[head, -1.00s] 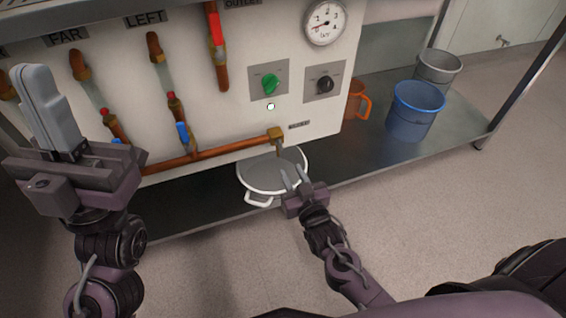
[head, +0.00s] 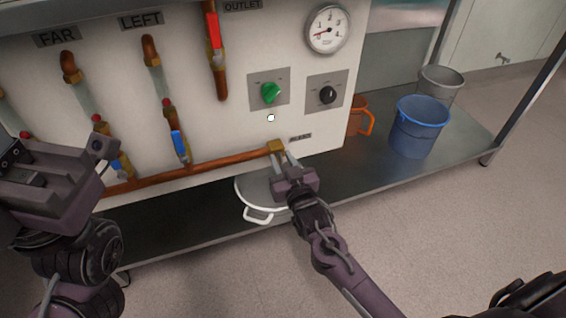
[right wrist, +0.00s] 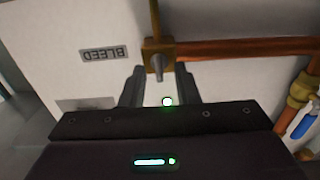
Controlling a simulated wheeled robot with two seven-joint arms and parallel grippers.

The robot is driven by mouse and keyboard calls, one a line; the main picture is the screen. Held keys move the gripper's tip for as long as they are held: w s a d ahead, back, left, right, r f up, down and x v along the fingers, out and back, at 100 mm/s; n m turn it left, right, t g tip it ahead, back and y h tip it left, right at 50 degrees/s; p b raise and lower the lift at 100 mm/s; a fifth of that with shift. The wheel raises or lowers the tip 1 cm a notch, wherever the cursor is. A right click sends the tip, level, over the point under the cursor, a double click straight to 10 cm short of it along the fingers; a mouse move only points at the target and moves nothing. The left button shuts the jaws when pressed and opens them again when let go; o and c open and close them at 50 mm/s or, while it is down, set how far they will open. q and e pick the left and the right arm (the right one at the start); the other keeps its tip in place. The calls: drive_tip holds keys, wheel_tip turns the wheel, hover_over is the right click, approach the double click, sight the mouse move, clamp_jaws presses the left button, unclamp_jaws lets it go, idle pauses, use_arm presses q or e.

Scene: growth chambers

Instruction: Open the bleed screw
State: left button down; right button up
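The bleed fitting is a brass block (head: 276,146) at the right end of the copper pipe, low on the white panel. In the right wrist view a small grey bleed screw (right wrist: 157,66) sticks out of the brass block (right wrist: 158,50), beside the upside-down BLEED label (right wrist: 103,54). My right gripper (head: 286,162) is just below the fitting. In the right wrist view its two fingers (right wrist: 160,88) are apart, with the screw's end between or just ahead of their tips; contact does not show. My left gripper (head: 50,180) is at the left edge, its fingers out of clear view.
A white pot (head: 258,194) stands on the metal shelf under the fitting, partly hidden by my right gripper. An orange jug (head: 358,118), a blue bucket (head: 417,128) and a grey bucket (head: 440,84) stand to the right. A gauge (head: 328,30) and two knobs are above.

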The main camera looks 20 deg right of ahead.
clamp_jaws()
